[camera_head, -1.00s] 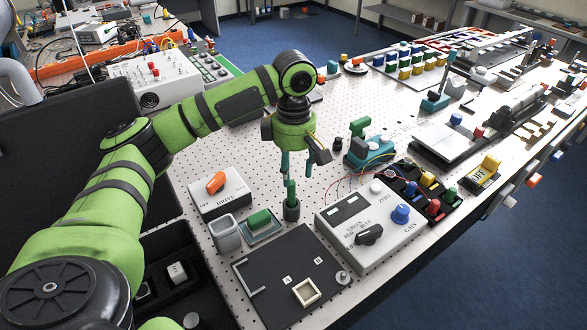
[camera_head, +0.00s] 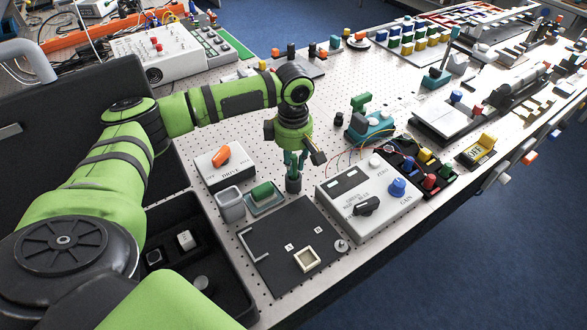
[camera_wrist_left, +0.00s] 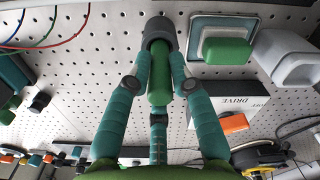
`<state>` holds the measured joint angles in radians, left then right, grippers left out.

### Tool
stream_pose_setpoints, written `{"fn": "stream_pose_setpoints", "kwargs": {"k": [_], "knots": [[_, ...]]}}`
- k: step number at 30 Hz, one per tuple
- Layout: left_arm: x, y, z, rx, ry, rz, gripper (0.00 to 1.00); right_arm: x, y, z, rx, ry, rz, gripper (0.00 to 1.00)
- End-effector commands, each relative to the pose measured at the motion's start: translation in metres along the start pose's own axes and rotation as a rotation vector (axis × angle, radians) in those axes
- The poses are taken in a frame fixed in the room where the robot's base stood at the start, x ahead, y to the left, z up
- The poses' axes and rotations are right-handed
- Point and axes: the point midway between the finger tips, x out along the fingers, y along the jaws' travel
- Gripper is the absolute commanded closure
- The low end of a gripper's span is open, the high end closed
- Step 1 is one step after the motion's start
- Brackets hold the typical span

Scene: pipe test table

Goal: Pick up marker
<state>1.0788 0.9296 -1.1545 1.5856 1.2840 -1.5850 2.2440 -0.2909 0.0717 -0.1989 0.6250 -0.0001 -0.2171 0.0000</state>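The green marker (camera_wrist_left: 159,76) stands upright in a dark round holder (camera_wrist_left: 160,32) on the perforated table, seen from above in the left wrist view. In the head view the holder (camera_head: 293,183) shows below my left gripper (camera_head: 295,165), whose fingers mostly hide the marker. My left gripper points down. In the left wrist view its teal fingers (camera_wrist_left: 160,58) flank the marker closely, with the tips against its sides just above the holder. The marker's lower end is hidden inside the holder. My right gripper is in neither view.
A green block on a small tray (camera_head: 263,194), a grey cup (camera_head: 231,206) and the DRIVE switch box (camera_head: 222,170) stand close left. The GAIN control box (camera_head: 368,193) is close right. A black board (camera_head: 290,245) lies in front.

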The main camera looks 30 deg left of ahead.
Motion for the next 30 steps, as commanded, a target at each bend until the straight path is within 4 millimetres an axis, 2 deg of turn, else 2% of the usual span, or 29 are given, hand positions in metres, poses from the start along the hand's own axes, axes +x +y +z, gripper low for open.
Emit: {"fn": "stream_pose_setpoints", "kwargs": {"k": [6, 14, 19, 23, 30], "knots": [[0.000, 0.000, 0.000, 0.000, 0.000, 0.000, 1.00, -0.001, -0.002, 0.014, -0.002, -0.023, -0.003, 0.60], [-0.003, 0.000, 0.000, 0.000, 0.000, 0.001, 1.00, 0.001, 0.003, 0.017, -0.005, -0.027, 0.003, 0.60], [-0.016, 0.001, 0.000, 0.000, -0.001, 0.003, 1.00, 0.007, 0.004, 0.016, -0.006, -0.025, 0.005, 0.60], [-0.037, 0.002, 0.001, 0.000, -0.003, 0.005, 1.00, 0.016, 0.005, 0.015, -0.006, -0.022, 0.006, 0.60], [-0.067, -0.009, 0.047, 0.008, -0.004, 0.004, 1.00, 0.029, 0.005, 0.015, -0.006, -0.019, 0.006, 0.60]]}}
